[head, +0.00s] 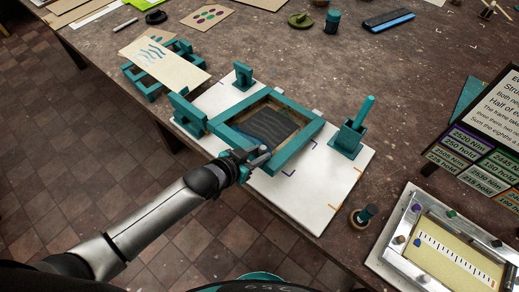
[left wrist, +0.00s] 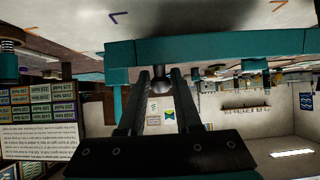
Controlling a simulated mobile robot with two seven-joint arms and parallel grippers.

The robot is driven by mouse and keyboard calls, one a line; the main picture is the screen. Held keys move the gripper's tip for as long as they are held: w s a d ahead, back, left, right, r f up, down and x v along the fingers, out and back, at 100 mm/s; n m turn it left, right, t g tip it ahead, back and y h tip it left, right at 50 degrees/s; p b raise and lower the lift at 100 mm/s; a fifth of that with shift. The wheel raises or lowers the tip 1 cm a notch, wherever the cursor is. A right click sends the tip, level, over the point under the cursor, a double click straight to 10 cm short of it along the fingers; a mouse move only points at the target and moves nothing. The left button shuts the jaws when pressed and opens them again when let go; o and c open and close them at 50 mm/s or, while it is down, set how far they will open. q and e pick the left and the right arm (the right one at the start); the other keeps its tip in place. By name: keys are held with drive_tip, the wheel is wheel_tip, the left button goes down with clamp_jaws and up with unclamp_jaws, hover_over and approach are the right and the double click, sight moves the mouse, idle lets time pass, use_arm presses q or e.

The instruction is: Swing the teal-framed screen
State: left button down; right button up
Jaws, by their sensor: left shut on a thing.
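The teal-framed screen (head: 300,128) lies over a white board (head: 325,175), with dark mesh inside its frame. It looks flat or nearly so; I cannot tell a small tilt. Teal hinge blocks (head: 187,115) stand at its far left side. My left gripper (head: 247,160) is at the frame's near edge. In the left wrist view the fingers (left wrist: 160,80) close around a small rounded knob (left wrist: 160,72) on the frame's teal bar (left wrist: 215,48). The gripper itself partly hides the knob in the head view. My right gripper is in neither view.
A teal holder (head: 348,138) with an upright handle stands on the board's right. A teal rack (head: 160,65) with a printed sheet is at the left. A metal-framed tray (head: 445,255) and a dark sign (head: 485,135) are at the right. The table's front edge runs below the board.

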use_arm(q)
drive_tip(key=shift+s+a+f+b, duration=0.25)
drive_tip(key=shift+f+b, duration=0.4)
drive_tip(key=shift+f, duration=0.45)
drive_tip(key=shift+s+a+f+b, duration=0.1)
drive_tip(key=shift+s+f+b, duration=0.15)
drive_tip(key=shift+f+b, duration=0.65)
drive_tip(key=shift+s+a+f+b, duration=0.25)
drive_tip(key=shift+f+b, duration=0.2)
drive_tip(key=shift+f, duration=0.85)
drive_tip(key=c, duration=0.5)
unclamp_jaws()
drive_tip(key=shift+d+r, duration=0.1)
drive_tip(key=p+v, duration=0.2)
drive_tip(key=v, duration=1.3)
drive_tip(key=shift+s, duration=0.1)
